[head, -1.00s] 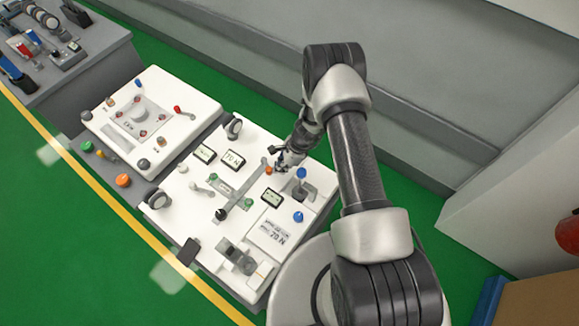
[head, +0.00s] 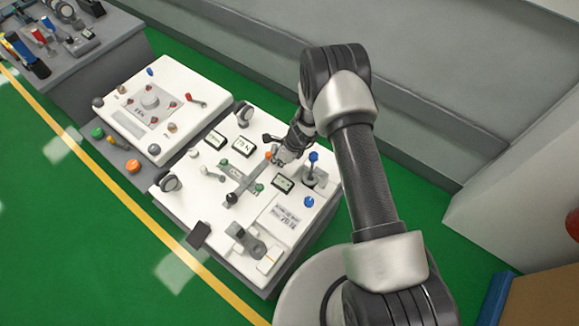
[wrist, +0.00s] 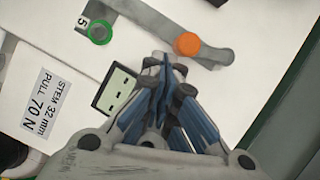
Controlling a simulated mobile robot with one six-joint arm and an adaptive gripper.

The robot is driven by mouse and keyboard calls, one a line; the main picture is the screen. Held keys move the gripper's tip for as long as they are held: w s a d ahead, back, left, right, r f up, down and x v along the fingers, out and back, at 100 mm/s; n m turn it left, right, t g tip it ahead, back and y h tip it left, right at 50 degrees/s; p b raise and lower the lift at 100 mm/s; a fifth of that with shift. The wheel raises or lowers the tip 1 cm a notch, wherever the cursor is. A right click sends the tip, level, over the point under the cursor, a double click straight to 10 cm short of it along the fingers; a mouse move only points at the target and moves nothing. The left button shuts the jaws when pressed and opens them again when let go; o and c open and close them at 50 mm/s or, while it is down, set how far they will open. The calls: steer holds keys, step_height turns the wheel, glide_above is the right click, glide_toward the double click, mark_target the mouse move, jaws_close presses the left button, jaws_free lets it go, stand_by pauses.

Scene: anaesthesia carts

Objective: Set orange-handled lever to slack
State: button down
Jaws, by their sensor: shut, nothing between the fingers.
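The orange knob (head: 268,156) sits at the far end of a grey slotted plate (head: 247,178) on the white cart top. It also shows in the wrist view (wrist: 187,44), on a grey strip just beyond my fingertips. My gripper (head: 278,160) is close beside the knob; in the wrist view my gripper (wrist: 165,65) is shut and empty, its tips just left of and below the knob. They look apart, but contact cannot be told for sure. The lever's stem below the knob is hidden.
A green knob (wrist: 99,31) and a small display (wrist: 118,90) lie left of my fingers. Blue-topped controls (head: 313,157) stand right of my gripper. A black knob (head: 231,199) is at the plate's near end. A second white panel (head: 184,138) is at left.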

steer(key=shift+a+f, duration=0.1)
steer(key=shift+a, duration=0.2)
steer(key=shift+w+a+f, duration=0.2)
steer(key=shift+w+f, duration=0.1)
steer(key=shift+w, duration=0.15)
steer(key=shift+w+a+b, duration=0.1)
steer(key=shift+a+b, duration=0.2)
steer(key=shift+a+r, duration=0.15)
steer(key=shift+a, duration=0.45)
